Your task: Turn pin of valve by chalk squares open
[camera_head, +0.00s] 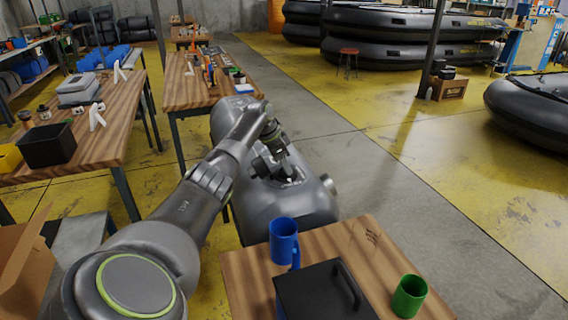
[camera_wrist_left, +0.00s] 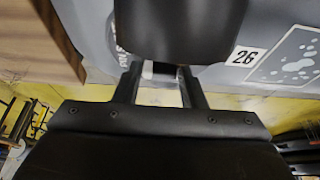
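My left gripper (camera_head: 272,160) is over the top of a grey inflatable tube (camera_head: 285,208) in the head view. In the left wrist view, the two fingers of my left gripper (camera_wrist_left: 160,82) stand apart with a visible gap between them. A dark rounded shape (camera_wrist_left: 180,28) covers the space beyond the fingertips, and I cannot tell what it is. The grey tube behind it carries a "26" label (camera_wrist_left: 245,57) and a white-spotted panel (camera_wrist_left: 290,65). The valve pin and chalk squares cannot be made out. My right gripper is not in view.
A near wooden table (camera_head: 240,285) bears a blue mug (camera_head: 283,243), a black-lidded box (camera_head: 325,290) and a green mug (camera_head: 409,297). Two more wooden tables stand left (camera_head: 120,105) and behind (camera_head: 180,93). Open floor (camera_head: 420,180) lies to the right, before black boats (camera_head: 535,110).

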